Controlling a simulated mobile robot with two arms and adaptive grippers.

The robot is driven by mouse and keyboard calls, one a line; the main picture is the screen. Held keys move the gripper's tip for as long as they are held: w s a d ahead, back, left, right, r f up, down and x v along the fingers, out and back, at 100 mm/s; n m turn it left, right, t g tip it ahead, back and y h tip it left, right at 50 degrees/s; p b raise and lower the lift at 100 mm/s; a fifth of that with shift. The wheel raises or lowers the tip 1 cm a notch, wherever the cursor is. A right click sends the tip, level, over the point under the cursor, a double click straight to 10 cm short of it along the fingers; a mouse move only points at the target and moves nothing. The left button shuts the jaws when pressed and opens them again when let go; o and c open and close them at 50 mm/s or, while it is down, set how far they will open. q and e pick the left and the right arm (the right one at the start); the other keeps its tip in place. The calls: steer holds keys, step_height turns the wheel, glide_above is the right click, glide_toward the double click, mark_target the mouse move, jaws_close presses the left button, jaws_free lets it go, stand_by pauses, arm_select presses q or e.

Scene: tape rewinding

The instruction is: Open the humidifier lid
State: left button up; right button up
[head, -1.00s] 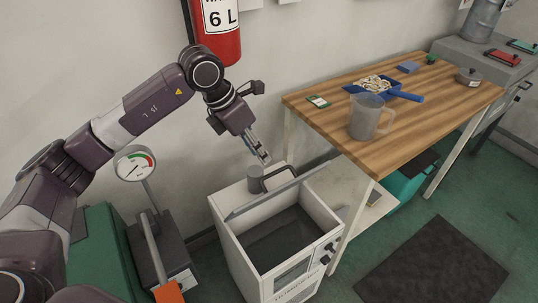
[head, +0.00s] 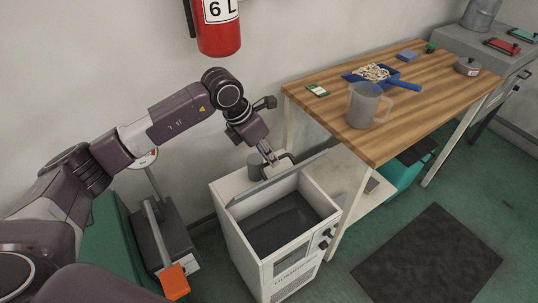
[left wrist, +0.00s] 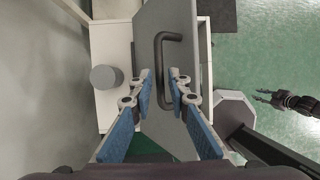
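The humidifier (head: 235,237) is a white box with a dark, uncovered inside. Its grey lid (head: 264,186) stands up, seen nearly edge-on, with the dark handle (head: 284,158) on its far side. The left wrist view shows the lid's flat face (left wrist: 184,20) and the handle (left wrist: 159,63). My left gripper (head: 269,158) is beside the handle, behind the lid. Its blue-padded fingers (left wrist: 160,75) are apart with nothing held; whether one touches the handle is unclear. My right gripper (left wrist: 262,95) shows small in the left wrist view, away from the humidifier, its fingers apart.
A grey cylinder (head: 254,166) stands on the humidifier's back top. A wooden table (head: 420,105) with a mug (head: 364,106) and a blue dustpan (head: 402,85) is close on the right. A device with an orange-tipped lever (head: 174,281) is on the left.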

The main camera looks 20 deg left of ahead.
arm_select(q)
jaws_close()
arm_select(e)
steer(key=shift+s+a, duration=0.35)
steer(key=shift+s, duration=0.2)
steer(key=shift+d, duration=0.15)
